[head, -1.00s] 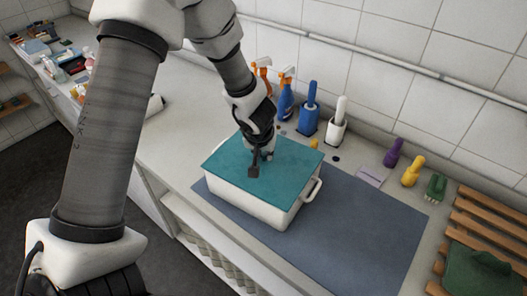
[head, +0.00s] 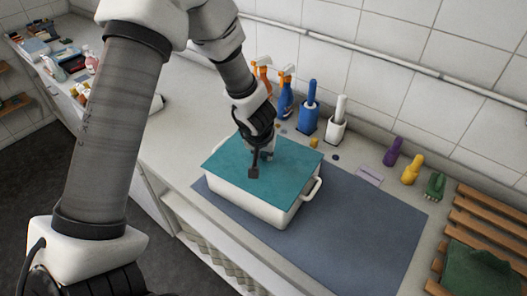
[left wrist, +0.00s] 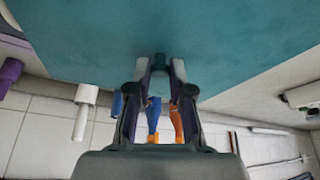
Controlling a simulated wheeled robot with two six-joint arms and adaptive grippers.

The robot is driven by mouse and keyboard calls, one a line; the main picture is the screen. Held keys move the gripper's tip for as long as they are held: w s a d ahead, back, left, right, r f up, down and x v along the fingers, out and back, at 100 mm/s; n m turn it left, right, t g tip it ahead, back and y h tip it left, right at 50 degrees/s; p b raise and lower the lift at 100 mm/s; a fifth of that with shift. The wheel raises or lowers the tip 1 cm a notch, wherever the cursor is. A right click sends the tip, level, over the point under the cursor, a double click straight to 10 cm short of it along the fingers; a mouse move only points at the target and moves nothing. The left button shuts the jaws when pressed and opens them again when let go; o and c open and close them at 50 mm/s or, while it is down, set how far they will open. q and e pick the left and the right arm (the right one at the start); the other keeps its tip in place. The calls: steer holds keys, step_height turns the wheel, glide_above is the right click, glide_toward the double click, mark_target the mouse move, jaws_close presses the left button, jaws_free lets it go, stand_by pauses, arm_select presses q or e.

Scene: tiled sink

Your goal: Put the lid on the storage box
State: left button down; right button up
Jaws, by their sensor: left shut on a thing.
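The teal lid (head: 222,163) lies over the top of the white storage box (head: 247,204), its edges roughly in line with the box's rim. Whether it touches the rim all round I cannot tell. My left gripper (head: 261,162) comes down from above onto the lid's middle. In the left wrist view, its fingers (left wrist: 160,72) are shut on the lid's small knob (left wrist: 160,60), and the lid (left wrist: 235,40) fills the upper part of that view. A white handle (head: 313,188) shows on the box's right end. My right gripper is not in view.
The box stands on a blue-grey mat (head: 360,225), clear to the right. Spray bottles (head: 286,95), a blue brush holder (head: 309,115) and a white one (head: 337,122) stand behind, near the tiled wall. A wooden rack (head: 490,225) is at the far right.

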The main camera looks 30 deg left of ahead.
arm_select(q)
steer(key=shift+c, duration=2.4)
jaws_free()
step_height(320, 180, up, 7)
steer(key=p, duration=0.8)
jaws_close()
